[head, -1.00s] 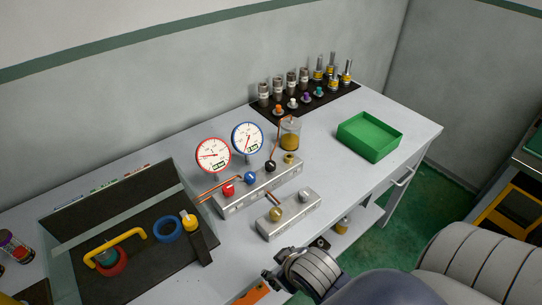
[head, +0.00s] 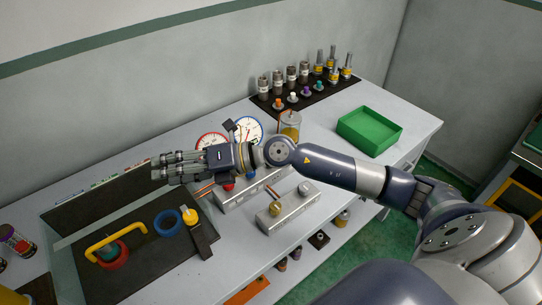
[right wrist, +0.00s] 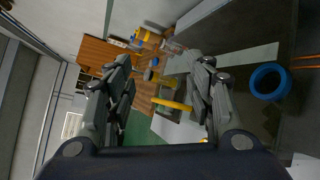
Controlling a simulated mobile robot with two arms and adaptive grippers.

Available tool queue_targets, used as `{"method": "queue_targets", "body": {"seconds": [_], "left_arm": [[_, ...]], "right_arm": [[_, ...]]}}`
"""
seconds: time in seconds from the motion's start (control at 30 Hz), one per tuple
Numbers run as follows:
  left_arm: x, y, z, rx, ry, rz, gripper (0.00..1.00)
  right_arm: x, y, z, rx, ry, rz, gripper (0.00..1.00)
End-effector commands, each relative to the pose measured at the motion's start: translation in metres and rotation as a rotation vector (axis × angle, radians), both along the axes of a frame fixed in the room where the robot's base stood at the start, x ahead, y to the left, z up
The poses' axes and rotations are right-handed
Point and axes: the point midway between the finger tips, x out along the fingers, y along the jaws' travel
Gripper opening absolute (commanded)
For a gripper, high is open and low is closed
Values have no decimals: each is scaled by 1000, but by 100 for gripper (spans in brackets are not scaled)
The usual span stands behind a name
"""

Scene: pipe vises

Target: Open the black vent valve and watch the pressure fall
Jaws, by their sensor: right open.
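The silver valve block (head: 240,197) stands on the bench, largely covered by my right arm. My right gripper (head: 160,168) is open and empty, pointing left above the dark tray, left of the block. Its spread fingers show in the right wrist view (right wrist: 158,80). My left gripper is not in view.
A smaller block (head: 288,212) with brass and grey knobs stands in front. The dark tray (head: 140,250) holds a yellow handle (head: 115,240) and a blue ring (head: 168,222). A green bin (head: 370,132) and a black mat of fittings (head: 345,88) lie right and behind.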

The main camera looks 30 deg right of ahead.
Motion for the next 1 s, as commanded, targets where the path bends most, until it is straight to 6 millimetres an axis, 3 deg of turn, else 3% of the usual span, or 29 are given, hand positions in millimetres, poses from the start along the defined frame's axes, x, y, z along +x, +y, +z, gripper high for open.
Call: {"method": "queue_targets", "body": {"seconds": [0.1,0.2,0.3,0.43,0.5,0.6,1.0], "left_arm": [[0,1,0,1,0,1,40],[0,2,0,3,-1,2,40],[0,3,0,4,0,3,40],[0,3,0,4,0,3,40],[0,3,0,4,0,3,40],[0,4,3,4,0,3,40],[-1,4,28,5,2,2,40]], "right_arm": [[17,-67,-50,-409,24,36,49],[27,-141,-77,-703,90,11,49],[31,-212,-86,-924,168,-43,49],[29,-275,-84,-1097,250,-107,49],[28,-293,-83,-1142,276,-129,49],[28,-302,-86,-1168,293,-138,49],[54,-299,-148,-1164,294,-136,49]]}}
